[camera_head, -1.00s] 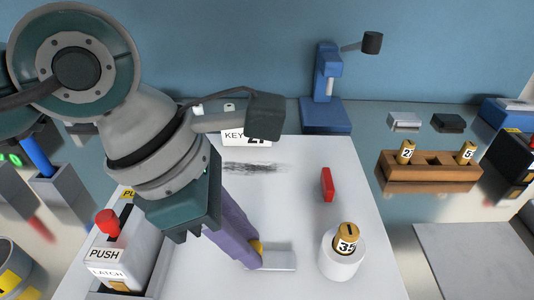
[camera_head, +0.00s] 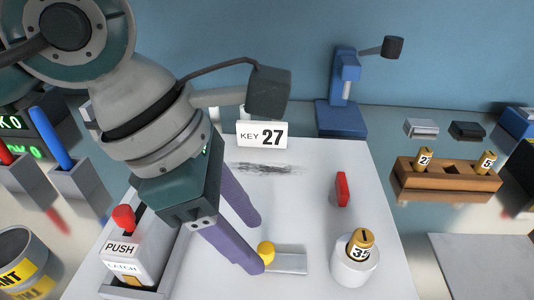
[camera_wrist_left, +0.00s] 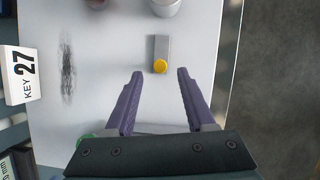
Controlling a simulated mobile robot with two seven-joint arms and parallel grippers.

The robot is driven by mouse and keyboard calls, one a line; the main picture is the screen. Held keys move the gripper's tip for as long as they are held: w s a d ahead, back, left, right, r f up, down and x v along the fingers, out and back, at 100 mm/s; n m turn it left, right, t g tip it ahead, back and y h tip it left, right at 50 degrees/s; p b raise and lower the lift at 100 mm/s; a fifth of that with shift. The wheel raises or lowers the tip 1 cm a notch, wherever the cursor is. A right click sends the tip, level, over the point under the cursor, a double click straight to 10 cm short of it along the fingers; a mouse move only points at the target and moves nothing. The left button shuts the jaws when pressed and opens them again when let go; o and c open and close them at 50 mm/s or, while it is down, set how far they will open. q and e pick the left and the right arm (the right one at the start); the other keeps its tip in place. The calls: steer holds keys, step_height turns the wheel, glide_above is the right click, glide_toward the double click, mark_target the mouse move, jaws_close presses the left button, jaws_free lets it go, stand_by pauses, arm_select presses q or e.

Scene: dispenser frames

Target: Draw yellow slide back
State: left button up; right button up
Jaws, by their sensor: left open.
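The yellow slide's round knob (camera_head: 266,252) stands at the left end of a short grey track (camera_head: 291,263) on the white board. The wrist view shows the knob (camera_wrist_left: 160,67) at the track's end nearest my gripper. My left gripper (camera_head: 256,246) is open, its two purple fingers spread and pointing down toward the knob. In the wrist view the fingertips (camera_wrist_left: 160,73) lie either side of the knob with gaps. Whether they are down at knob height I cannot tell. The right gripper is not in view.
A white cup (camera_head: 353,268) with a numbered brass piece stands right of the track. A red upright piece (camera_head: 342,189) is behind it. A PUSH/LATCH box (camera_head: 130,248) with a red knob stands at left. A KEY 27 sign (camera_head: 262,135) is at the back.

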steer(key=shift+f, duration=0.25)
arm_select(q)
steer(key=v, duration=0.8)
